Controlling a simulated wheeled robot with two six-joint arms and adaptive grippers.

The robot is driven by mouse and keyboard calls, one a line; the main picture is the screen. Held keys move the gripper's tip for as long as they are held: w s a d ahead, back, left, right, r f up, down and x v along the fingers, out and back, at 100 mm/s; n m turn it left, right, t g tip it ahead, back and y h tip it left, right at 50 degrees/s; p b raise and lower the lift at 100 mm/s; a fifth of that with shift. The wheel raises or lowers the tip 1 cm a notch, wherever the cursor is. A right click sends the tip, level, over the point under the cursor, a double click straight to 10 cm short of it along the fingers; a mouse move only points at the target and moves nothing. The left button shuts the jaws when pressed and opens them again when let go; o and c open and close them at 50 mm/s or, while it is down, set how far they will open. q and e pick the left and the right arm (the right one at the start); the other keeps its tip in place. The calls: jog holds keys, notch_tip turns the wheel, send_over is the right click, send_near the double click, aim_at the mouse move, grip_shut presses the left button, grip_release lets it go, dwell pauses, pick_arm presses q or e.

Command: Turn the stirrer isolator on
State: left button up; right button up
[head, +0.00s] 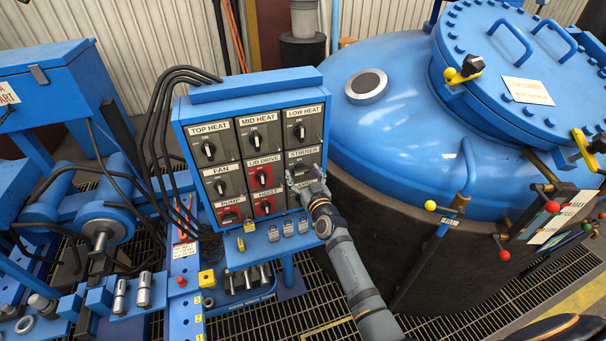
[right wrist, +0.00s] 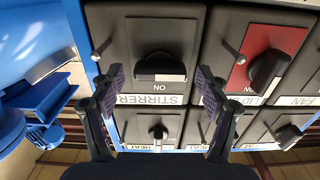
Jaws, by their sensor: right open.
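The stirrer isolator is a black rotary knob (right wrist: 161,66) on a grey panel with an upside-down STIRRER label in the right wrist view. Its handle lies roughly crosswise there, with ON printed beside it. In the head view its panel (head: 303,158) is at the right of the middle row, and the knob is mostly hidden by my gripper. My right gripper (head: 305,186) is open in front of this panel. In the right wrist view the open fingers (right wrist: 160,79) stand left and right of the knob, with visible gaps. Whether they reach its depth is unclear.
The blue switch box (head: 255,84) carries several neighbouring knobs, including the red LID DRIVE panel (head: 263,176) and LOW HEAT knob (head: 299,131). A large blue-lidded furnace (head: 400,120) stands close to the right.

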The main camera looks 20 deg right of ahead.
jog(key=shift+c, duration=0.3)
jog(key=c, duration=1.1)
jog(key=shift+m, duration=0.4)
jog(key=m, duration=0.4)
jog(key=shift+d, duration=0.1)
jog(key=m, duration=0.4)
jog(key=shift+f, duration=0.1)
jog(key=m, duration=0.5)
jog(key=shift+d+f+m, duration=0.1)
jog(key=shift+f+m, duration=0.05)
jog(key=shift+m, duration=1.85)
